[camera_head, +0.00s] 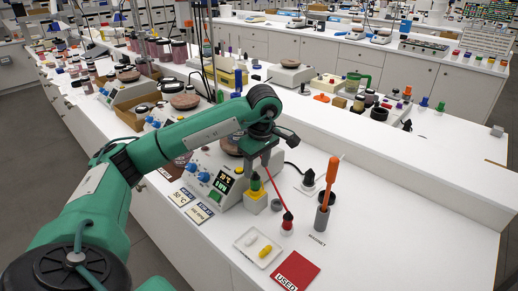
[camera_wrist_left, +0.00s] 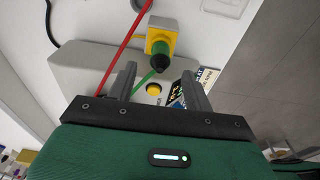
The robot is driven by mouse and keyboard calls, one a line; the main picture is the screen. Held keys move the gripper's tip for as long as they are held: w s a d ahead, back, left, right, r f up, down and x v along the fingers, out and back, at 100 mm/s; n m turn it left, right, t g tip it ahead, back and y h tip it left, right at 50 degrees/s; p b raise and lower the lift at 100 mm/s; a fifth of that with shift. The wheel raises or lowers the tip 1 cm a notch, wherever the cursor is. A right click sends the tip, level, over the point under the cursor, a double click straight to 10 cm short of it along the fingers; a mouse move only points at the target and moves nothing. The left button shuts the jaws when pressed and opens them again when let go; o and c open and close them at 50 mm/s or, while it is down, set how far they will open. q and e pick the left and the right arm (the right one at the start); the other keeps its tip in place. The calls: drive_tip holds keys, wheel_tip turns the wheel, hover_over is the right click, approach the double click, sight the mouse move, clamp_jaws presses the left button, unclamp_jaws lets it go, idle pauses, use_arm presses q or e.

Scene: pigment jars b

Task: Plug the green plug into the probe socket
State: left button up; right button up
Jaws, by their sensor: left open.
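The green plug (camera_head: 255,184) stands upright in a yellow-topped white block (camera_head: 256,200) beside the heating device (camera_head: 205,170). In the left wrist view the green plug (camera_wrist_left: 160,53) shows its dark end toward me, with a green cable (camera_wrist_left: 146,80) leading off it. My left gripper (camera_head: 257,163) is above the plug, its fingers pointing down. In the left wrist view my left gripper (camera_wrist_left: 160,82) is open, and the plug appears just beyond the gap between the fingertips. A yellow round fitting (camera_wrist_left: 153,89) shows on the device; I cannot tell whether it is the probe socket. My right gripper is not in view.
A red plug (camera_head: 287,217) on a red cable stands in a small base to the right. A tray (camera_head: 248,250) with small pieces and a red USED card (camera_head: 296,270) lie in front.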

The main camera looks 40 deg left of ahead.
use_arm(q)
wheel_tip(320, 180, up, 8)
drive_tip(key=shift+d+f+p, duration=0.25)
drive_tip(key=shift+d+p, duration=0.2)
drive_tip(key=shift+s, duration=0.1)
idle(0.5)
